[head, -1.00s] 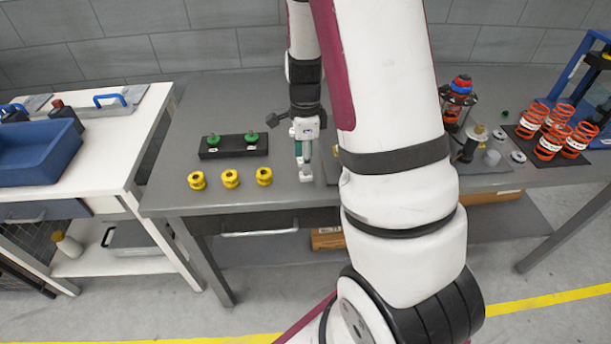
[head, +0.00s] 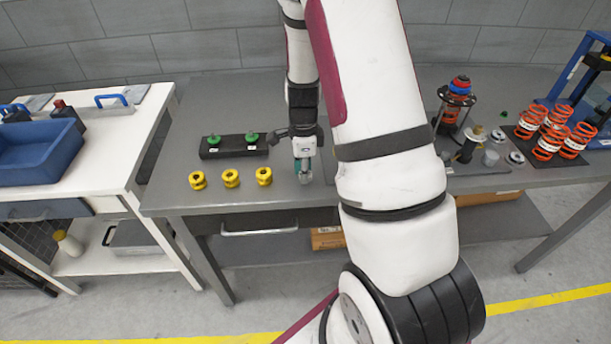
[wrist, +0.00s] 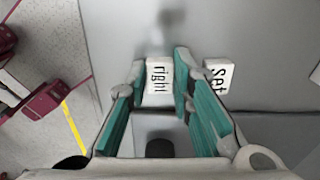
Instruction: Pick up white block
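Several yellow spools (head: 231,178) stand left of my gripper. Behind them is a black holder (head: 228,152) with green-topped parts. Orange springs (head: 551,141) and a spring assembly (head: 453,105) stand at the right of the grey table (head: 185,120).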

